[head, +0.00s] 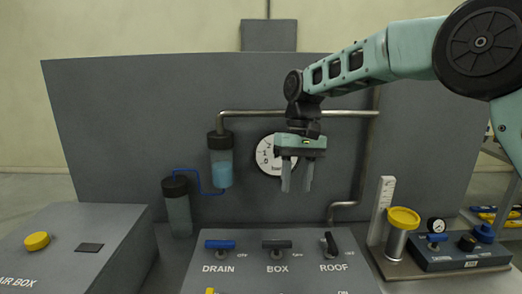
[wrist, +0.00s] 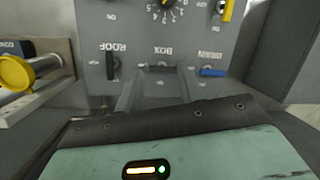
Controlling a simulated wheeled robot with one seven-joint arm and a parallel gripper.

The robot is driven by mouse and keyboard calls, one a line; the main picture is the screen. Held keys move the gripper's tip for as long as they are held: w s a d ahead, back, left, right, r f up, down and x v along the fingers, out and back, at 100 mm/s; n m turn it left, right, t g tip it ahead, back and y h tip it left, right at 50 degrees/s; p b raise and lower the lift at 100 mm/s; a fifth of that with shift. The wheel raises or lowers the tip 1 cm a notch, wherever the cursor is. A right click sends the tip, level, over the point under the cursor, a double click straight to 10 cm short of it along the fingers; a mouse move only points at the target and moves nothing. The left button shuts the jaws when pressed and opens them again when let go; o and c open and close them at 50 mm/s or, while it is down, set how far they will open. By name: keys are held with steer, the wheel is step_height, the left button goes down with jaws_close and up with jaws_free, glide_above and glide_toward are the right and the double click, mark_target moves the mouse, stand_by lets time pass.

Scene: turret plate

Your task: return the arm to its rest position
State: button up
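My arm (head: 365,62) reaches in from the right of the head view. My gripper (head: 297,188) points down in front of the grey upright plate (head: 110,110), above the switch panel, and partly covers the round gauge (head: 265,155). Its two fingers are apart with nothing between them. In the wrist view the gripper (wrist: 158,85) is also open, and its fingers point toward the panel's BOX switch (wrist: 162,69), which looks beyond them.
A grey box (head: 115,225) stands left. A yellow-topped cylinder (head: 396,240) and blue device (head: 460,255) stand right. Pipes (head: 345,114) cross behind.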

steer(key=s+a+f+n+t, duration=0.1)
steer(key=s+f+n, duration=0.15)
steer(key=s, duration=1.75)
steer(key=s+d+f+t, duration=0.1)
steer(key=s+d+f, duration=0.1)
steer(key=s, duration=0.4)
steer(key=s+d+f+n+b, duration=0.1)
steer(key=s+d+f, duration=0.2)
steer(key=s, duration=0.4)
steer(key=shift+d+f+t, duration=0.15)
steer(key=shift+d+t, duration=0.25)
steer(key=shift+d, duration=0.4)
steer(key=shift+n, duration=0.25)
